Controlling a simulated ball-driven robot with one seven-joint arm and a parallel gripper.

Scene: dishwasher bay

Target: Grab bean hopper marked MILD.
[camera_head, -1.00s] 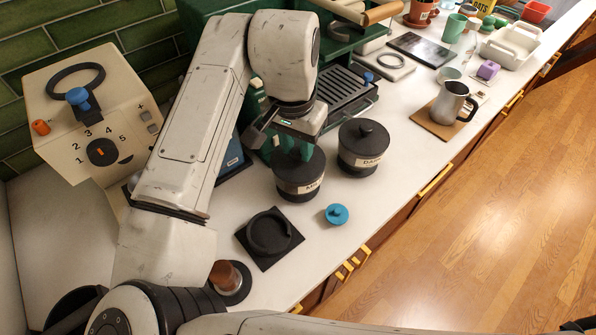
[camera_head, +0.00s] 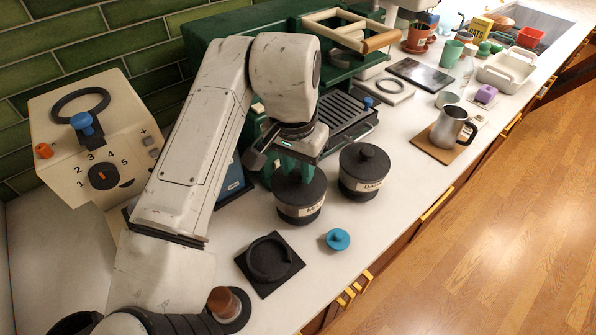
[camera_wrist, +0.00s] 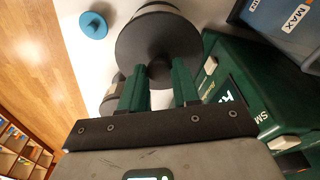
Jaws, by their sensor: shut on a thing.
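The bean hopper marked MILD (camera_head: 300,200) is a round black canister with a pale label, only partly readable, on the white counter. My gripper (camera_head: 296,172) is above it, with its green fingers pointing down at the top of its lid. In the wrist view my gripper (camera_wrist: 158,85) has a finger on each side of the dark knob on the round lid (camera_wrist: 158,45), and is shut on it. The hopper looks upright; I cannot tell any gap beneath it.
A similar black hopper marked DARK (camera_head: 364,172) stands close on the right. A blue knobbed lid (camera_head: 338,239) and a black square pad (camera_head: 268,264) are in front. A green machine (camera_head: 345,105) stands behind. A cream dial box (camera_head: 95,140) is at left.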

